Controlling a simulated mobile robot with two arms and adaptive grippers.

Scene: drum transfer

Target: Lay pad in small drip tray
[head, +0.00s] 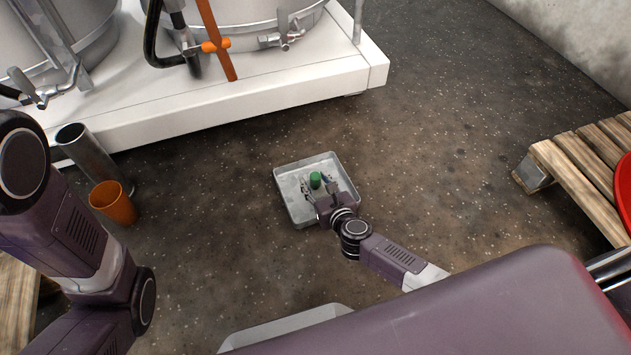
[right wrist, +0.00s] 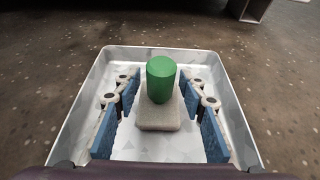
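The small drip tray (head: 288,205) is a shallow square metal tray on the floor near the middle of the head view. It fills much of the right wrist view (right wrist: 236,118). The pad (right wrist: 160,122) is a pale block with a green cylindrical grip (right wrist: 160,78) on top; it sits inside the tray, upright. The green grip also shows in the head view (head: 316,179). My right gripper (head: 322,188) reaches down into the tray. Its blue-lined fingers are open on either side of the pad, with gaps visible. My left arm shows at left, but its gripper is out of view.
An orange cup (head: 113,204) and a metal cylinder (head: 92,160) stand on the floor at left. A white platform (head: 250,88) with large vessels lies behind. A wooden pallet (head: 580,175) with a red object (head: 624,190) is at right. Floor right of the tray is clear.

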